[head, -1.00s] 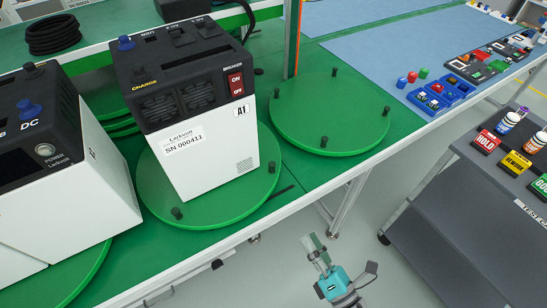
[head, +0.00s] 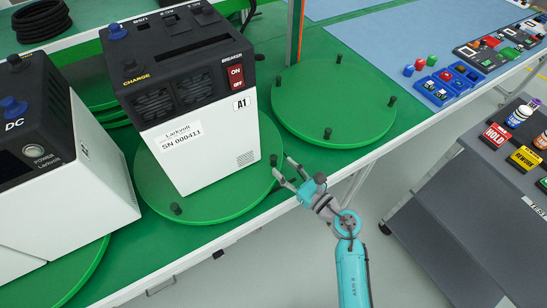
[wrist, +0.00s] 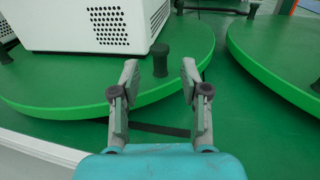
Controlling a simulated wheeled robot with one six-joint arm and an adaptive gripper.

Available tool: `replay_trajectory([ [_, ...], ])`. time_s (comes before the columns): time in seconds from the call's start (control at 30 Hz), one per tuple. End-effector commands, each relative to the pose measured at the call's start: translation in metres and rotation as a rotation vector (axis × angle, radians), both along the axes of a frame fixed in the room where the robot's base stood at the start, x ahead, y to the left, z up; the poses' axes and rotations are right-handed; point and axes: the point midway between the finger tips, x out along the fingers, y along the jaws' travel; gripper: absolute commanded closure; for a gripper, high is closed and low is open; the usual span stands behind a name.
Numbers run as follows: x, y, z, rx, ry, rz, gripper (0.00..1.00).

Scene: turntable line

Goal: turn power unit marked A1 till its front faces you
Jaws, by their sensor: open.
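The power unit marked A1 (head: 208,140) is a white box with a black top, a red breaker switch and the label SN 000411. It stands on a green turntable (head: 222,208) with black pegs along its rim. In the head view, its labelled side is turned toward the lower right. My gripper (head: 284,170) is open and empty at the turntable's right edge. In the wrist view a black peg (wrist: 160,60) stands between the open fingers, apart from both.
A second unit (head: 60,180) stands close on the left on its own turntable. An empty turntable (head: 335,105) with pegs lies to the right. Blue bins (head: 447,88) sit on the bench farther right. A grey button console (head: 480,190) stands across the aisle.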

Motion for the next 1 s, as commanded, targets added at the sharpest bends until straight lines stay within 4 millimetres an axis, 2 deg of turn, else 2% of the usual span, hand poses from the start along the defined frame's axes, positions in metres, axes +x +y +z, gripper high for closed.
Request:
replay_trajectory([
  [0.1, 0.016, 0.016, 0.000, 0.001, -0.001, 0.003, 0.55],
  [0.3, 0.033, 0.031, 0.000, 0.001, -0.001, 0.001, 0.55],
  [0.73, 0.039, 0.037, 0.000, 0.001, 0.001, -0.001, 0.55],
  [0.77, 0.039, 0.037, 0.000, 0.001, 0.001, -0.001, 0.60],
  [0.9, 0.039, 0.037, 0.000, 0.001, 0.001, -0.001, 0.95],
  [0.93, 0.039, 0.037, 0.000, 0.001, 0.001, -0.001, 1.00],
  [1.0, 0.039, 0.037, 0.000, 0.001, 0.001, -0.001, 1.00],
])
